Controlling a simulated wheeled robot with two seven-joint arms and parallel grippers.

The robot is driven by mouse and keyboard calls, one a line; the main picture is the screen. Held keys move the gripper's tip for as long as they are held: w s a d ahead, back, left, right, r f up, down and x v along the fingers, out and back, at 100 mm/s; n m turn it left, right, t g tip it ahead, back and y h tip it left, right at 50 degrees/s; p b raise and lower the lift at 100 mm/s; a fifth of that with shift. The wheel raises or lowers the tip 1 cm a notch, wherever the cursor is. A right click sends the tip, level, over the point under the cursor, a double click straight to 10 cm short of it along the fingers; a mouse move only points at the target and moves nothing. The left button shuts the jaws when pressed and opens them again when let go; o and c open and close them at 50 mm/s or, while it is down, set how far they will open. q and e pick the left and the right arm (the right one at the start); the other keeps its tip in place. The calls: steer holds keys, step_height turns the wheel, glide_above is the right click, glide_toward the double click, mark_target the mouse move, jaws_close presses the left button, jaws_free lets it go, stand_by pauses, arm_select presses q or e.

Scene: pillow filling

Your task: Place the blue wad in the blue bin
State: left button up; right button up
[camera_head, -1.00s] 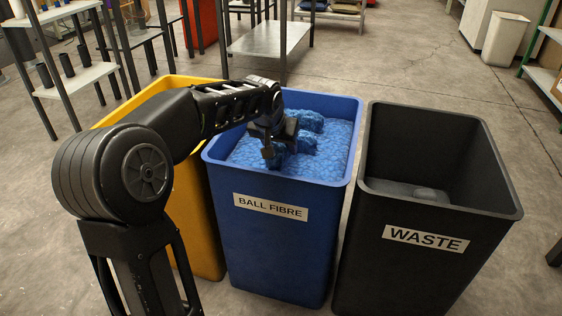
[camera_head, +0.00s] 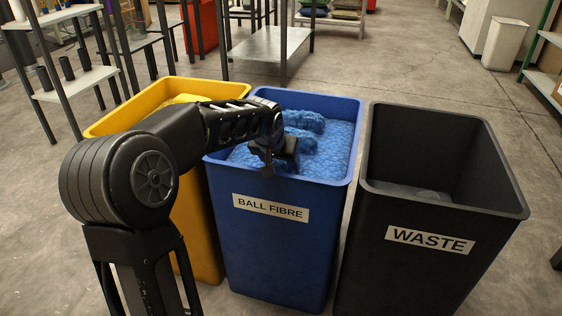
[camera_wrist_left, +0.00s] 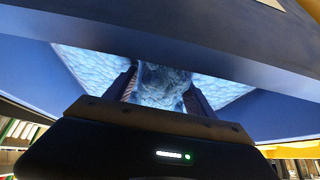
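The blue bin (camera_head: 270,250), labelled BALL FIBRE, stands in the middle of the head view, nearly full of blue fibre. Blue wads (camera_head: 303,121) lie on top of the fill. My left gripper (camera_head: 279,160) points down over the bin's near left part, just inside the front rim. In the left wrist view its two fingers (camera_wrist_left: 160,93) stand apart with a lumpy blue wad (camera_wrist_left: 162,80) between them. I cannot tell whether they grip it or only stand around it. The wad is largely hidden in the head view. My right gripper is not in view.
A yellow bin (camera_head: 203,225) stands close on the left, partly behind my left arm. A black bin (camera_head: 400,265) labelled WASTE stands on the right with a little grey stuff at its bottom.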

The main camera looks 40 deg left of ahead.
arm_select(q)
steer(key=shift+o, duration=0.6)
steer(key=shift+s+r+p, duration=0.15)
steer(key=shift+r+p, duration=0.15)
steer(key=shift+r, duration=0.2)
steer(key=p+v, duration=0.3)
steer(key=v, duration=0.7)
steer(key=shift+s+r+p, duration=0.1)
steer(key=shift+r+p, duration=0.1)
steer(key=shift+p, duration=0.15)
steer(key=shift+s+d+r, duration=0.15)
steer(key=shift+s+r, duration=0.15)
